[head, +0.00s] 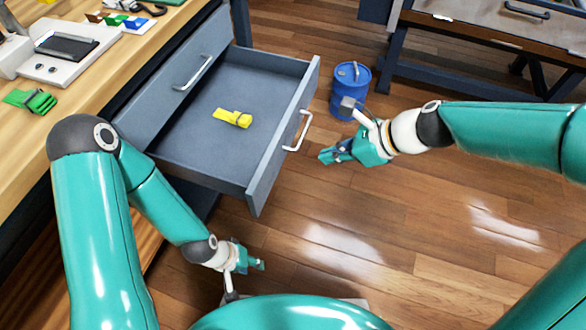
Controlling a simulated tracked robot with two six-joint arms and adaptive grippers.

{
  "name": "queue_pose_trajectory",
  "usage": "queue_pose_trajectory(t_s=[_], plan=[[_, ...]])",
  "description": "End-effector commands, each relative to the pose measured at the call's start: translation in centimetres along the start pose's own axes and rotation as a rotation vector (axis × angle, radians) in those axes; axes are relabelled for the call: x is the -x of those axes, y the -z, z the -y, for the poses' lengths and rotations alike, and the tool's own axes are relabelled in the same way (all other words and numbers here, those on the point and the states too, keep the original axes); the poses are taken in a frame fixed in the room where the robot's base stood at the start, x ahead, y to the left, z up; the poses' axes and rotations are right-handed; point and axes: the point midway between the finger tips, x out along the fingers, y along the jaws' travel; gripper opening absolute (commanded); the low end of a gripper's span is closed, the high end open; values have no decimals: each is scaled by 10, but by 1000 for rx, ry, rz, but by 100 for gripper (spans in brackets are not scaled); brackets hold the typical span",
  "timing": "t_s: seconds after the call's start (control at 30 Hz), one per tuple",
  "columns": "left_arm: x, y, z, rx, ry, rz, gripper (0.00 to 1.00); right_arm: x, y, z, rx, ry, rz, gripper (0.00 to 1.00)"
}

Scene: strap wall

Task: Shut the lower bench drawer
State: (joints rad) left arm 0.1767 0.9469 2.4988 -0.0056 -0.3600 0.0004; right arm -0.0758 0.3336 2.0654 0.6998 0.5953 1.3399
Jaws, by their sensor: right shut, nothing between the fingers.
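The lower bench drawer (283,137) is pulled far out from the workbench, its grey front facing right with a pale bar handle (299,131). A yellow strap (233,117) lies inside on its floor. My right gripper (325,157) is shut and empty, a little to the right of the drawer front and apart from the handle. My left gripper (260,265) hangs low, below the near corner of the drawer in the picture; it is small, and I cannot tell whether its fingers are open.
The upper drawer (175,84) is closed. The wooden bench top (65,95) holds a grey device (66,46) and a green strap roll (40,101). A blue barrel (350,90) stands behind my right gripper. The wood floor at right is clear.

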Motion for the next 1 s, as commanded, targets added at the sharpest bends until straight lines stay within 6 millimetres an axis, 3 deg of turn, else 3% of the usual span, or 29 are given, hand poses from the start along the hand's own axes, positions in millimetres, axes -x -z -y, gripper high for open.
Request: queue_pose_trajectory(t_s=[0.27,0.67,0.8,1.0], plan=[[-13,0,5,0,0,-1,40,-25,-3,-1,-21,-5,14,0],[-45,0,16,0,0,0,40,-105,-1,-1,-20,-3,12,0],[-43,0,16,0,0,0,40,-115,-21,0,-17,-1,13,0],[-44,0,16,0,0,0,40,-124,-32,1,-20,0,13,0]])
